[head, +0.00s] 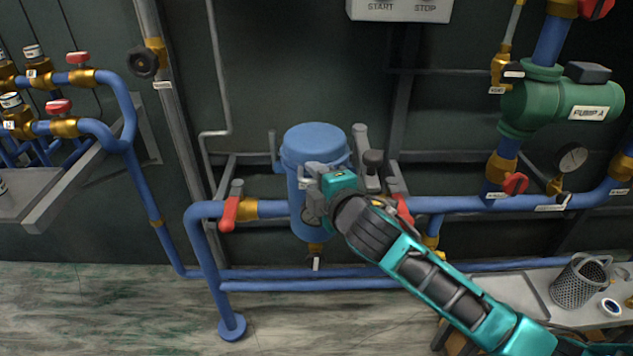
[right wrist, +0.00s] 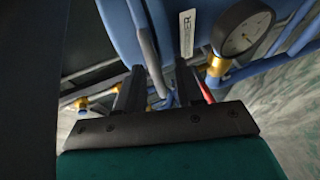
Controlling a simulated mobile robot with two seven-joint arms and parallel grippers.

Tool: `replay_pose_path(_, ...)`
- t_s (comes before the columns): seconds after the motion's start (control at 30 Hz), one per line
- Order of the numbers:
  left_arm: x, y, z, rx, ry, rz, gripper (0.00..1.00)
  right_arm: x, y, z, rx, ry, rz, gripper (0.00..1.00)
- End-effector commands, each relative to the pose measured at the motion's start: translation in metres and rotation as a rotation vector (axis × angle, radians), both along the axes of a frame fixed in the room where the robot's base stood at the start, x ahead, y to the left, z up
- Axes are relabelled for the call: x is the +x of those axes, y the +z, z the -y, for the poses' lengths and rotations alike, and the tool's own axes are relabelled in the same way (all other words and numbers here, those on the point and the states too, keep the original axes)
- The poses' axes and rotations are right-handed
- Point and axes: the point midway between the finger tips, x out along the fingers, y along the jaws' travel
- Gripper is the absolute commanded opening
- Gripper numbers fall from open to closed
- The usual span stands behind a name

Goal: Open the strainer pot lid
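The blue strainer pot (head: 298,215) stands in the pipe run at the middle of the head view. Its round blue lid (head: 313,140) sits on top and looks closed. My right gripper (head: 308,178) is at the front of the pot, below the lid, and hides part of the body. In the right wrist view the two dark fingers (right wrist: 158,75) are apart. A grey-blue bar (right wrist: 146,40) beside the pot's label reaches down toward the gap between them. I cannot tell whether either finger touches it. My left gripper is not in view.
Red-handled valves flank the pot, one at left (head: 230,212) and one partly behind my right arm. A pressure gauge (right wrist: 243,32) is close to the right finger in the wrist view. A bench with a mesh basket (head: 578,283) stands at the lower right.

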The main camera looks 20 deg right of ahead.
Motion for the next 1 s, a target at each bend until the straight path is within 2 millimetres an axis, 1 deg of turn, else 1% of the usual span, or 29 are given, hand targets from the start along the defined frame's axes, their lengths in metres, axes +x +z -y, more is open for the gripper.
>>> replay_pose_path(0.2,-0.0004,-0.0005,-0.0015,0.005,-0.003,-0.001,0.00,0.0003,-0.0001,-0.0002,0.000,0.001,0.000,0.37)
replay_pose_path(0.23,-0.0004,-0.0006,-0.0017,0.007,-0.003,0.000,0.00,0.0002,0.0000,-0.0002,0.000,0.000,0.000,0.35)
replay_pose_path(0.6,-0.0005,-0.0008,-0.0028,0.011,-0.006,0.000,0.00,0.0001,0.0000,0.0000,0.000,0.000,0.000,0.00)
replay_pose_path(1.0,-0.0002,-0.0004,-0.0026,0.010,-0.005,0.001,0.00,0.0000,0.0001,0.0001,0.000,0.000,0.000,0.00)
